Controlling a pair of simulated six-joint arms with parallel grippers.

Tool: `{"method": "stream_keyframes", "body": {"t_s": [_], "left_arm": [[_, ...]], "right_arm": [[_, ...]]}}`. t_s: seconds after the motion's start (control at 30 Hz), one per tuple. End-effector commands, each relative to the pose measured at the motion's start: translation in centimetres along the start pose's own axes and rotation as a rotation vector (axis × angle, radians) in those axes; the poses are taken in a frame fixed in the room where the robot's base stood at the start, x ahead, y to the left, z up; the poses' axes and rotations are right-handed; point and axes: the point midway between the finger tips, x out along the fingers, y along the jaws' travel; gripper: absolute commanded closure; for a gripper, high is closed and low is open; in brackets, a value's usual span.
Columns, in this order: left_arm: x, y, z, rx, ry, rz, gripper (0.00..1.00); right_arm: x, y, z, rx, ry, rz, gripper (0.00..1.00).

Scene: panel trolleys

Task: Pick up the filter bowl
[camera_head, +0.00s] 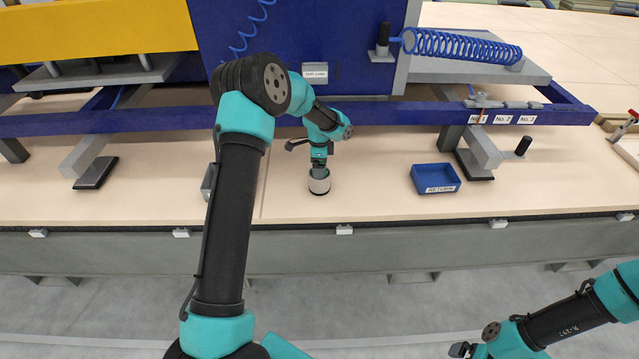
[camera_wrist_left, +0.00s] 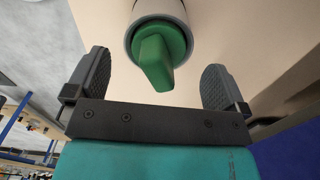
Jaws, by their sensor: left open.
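The filter bowl (camera_head: 319,186) is a small pale cylinder with a dark lower rim, standing on the beige surface near its front edge. In the left wrist view the bowl's grey round rim (camera_wrist_left: 131,40) surrounds a green block-like part that points toward my gripper. My left gripper (camera_head: 319,168) is right above the bowl, pointing down. In the left wrist view its two dark fingers (camera_wrist_left: 156,78) are spread apart, with the green part between them and a gap on each side.
A blue labelled tray (camera_head: 435,178) lies to the right of the bowl. A blue frame rail (camera_head: 390,113) runs behind, with a blue panel (camera_head: 350,40) above it and a coiled blue hose (camera_head: 465,46). The surface between bowl and tray is clear.

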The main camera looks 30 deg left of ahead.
Motion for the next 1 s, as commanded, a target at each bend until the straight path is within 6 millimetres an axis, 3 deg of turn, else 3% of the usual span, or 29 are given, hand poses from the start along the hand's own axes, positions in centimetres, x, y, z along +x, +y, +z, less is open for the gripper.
{"method": "stream_keyframes", "body": {"t_s": [0.23, 0.77, 1.0], "left_arm": [[3.2, 0.2, 0.0, -0.001, 0.0, 0.002, 0.0], [3.4, 0.1, -0.1, 0.0, 0.001, 0.0, 0.0], [3.4, 0.1, -0.1, 0.0, 0.001, 0.0, 0.22]], "right_arm": [[0.0, 0.0, 0.0, 0.0, 0.0, 0.0, 0.0], [0.0, 0.0, 0.0, 0.0, 0.0, 0.0, 0.0], [0.0, 0.0, 0.0, 0.0, 0.0, 0.0, 0.0]]}}
